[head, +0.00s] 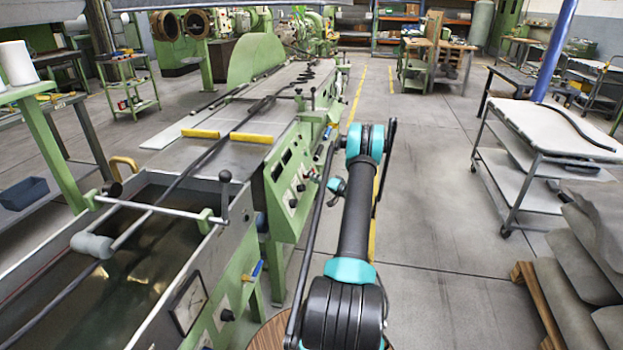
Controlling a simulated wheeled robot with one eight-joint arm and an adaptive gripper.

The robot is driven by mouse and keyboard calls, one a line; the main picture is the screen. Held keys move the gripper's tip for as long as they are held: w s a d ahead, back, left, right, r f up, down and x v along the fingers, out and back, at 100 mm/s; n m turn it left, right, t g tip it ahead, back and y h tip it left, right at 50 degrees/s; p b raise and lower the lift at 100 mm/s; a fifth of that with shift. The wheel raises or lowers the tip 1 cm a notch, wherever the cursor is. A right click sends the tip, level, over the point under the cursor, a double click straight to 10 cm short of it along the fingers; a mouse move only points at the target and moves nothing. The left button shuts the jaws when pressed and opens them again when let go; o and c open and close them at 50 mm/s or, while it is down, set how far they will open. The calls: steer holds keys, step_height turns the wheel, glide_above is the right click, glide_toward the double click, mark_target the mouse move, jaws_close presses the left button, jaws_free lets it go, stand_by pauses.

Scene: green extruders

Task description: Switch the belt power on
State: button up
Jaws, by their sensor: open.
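The green control panel (277,208) is on the right side of the long green extruder line. It has dark display windows along its top and several small knobs and switches below. I cannot tell which of them is the belt power switch, or its position. My black and teal arm reaches forward to the right of the panel.
A water trough (40,262) with a bar across it lies at the left front. Yellow blocks (251,137) sit on the machine bed. A white-topped cart (545,125) and stacked grey sheets on a pallet (541,295) stand at right. The aisle floor (430,200) between is clear.

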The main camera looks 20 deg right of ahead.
steer(key=shift+w+a, duration=0.2)
steer(key=shift+w, duration=0.15)
steer(key=shift+c, duration=0.4)
jaws_close()
steer(key=shift+r+m+h, duration=0.1)
steer(key=shift+m+h, duration=0.2)
steer(key=shift+m, duration=0.2)
steer(key=m+g+h, duration=0.1)
steer(key=m, duration=0.2)
steer(key=m+g+h, duration=0.1)
steer(key=m, duration=0.3)
steer(key=r+m+g+h, duration=0.1)
steer(key=m+g+h, duration=0.1)
steer(key=m, duration=0.1)
steer(key=shift+a+m, duration=0.2)
steer(key=shift+m, duration=0.2)
